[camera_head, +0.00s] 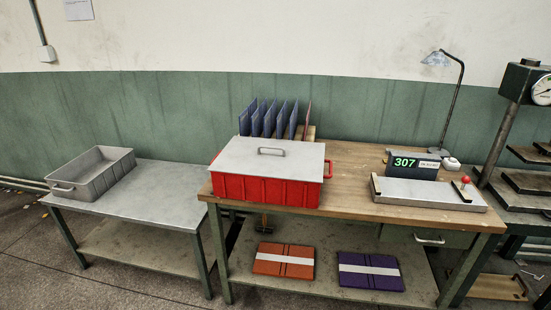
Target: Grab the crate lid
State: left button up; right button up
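A red crate (266,191) stands on the left part of the wooden workbench. Its light grey lid (240,158) lies on top and covers the opening, so the inside of the crate is hidden. A dark grey bar handle (271,151) is on top of the lid. A small red side handle shows at the crate's right end. Neither of my grippers shows in the head view.
The wooden bench (350,155) has a digital display (413,165), a metal plate device (428,194), a lamp (437,59) and upright blue boards (268,118). A grey open crate (92,173) stands on the lower metal table (160,190) at left. Orange (284,260) and purple packs (370,270) lie below.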

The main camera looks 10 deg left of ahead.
aim_at(285, 160)
jog(key=i+j+z, duration=0.35)
jog(key=i+j, duration=0.55)
